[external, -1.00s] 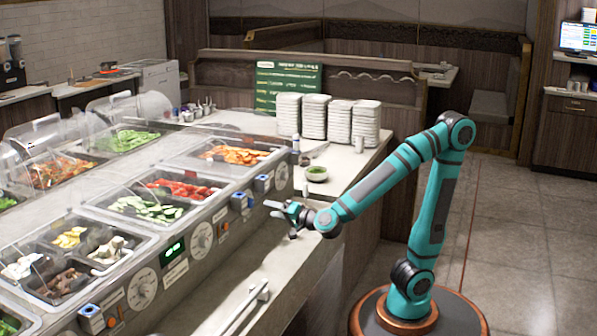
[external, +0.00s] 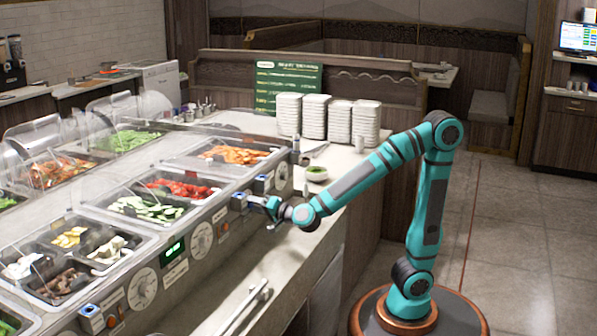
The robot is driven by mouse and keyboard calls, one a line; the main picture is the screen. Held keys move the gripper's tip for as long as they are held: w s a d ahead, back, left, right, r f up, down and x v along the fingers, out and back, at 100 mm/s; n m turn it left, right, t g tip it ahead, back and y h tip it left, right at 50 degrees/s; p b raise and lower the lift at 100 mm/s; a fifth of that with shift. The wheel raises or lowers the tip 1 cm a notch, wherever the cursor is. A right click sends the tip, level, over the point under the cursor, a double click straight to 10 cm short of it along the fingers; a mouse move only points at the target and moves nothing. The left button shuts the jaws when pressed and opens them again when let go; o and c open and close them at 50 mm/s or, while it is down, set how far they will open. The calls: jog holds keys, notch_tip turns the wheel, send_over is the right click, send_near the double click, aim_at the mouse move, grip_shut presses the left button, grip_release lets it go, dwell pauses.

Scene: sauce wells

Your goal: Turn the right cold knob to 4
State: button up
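White round dials (external: 202,240) and a green-lit display (external: 173,250) share the panel.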

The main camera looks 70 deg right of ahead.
jog(key=c, duration=0.9)
jog(key=shift+o, duration=0.2)
jog(key=shift+n, duration=0.7)
jog(key=o, duration=1)
jog(key=shift+s, duration=0.1)
jog(key=s, duration=0.5)
jog(key=s+a, duration=0.1)
jog(key=s, duration=1.1)
jog(key=shift+s+a+f, duration=0.1)
jog(key=shift+a+f, duration=0.05)
jog(key=shift+a, duration=0.2)
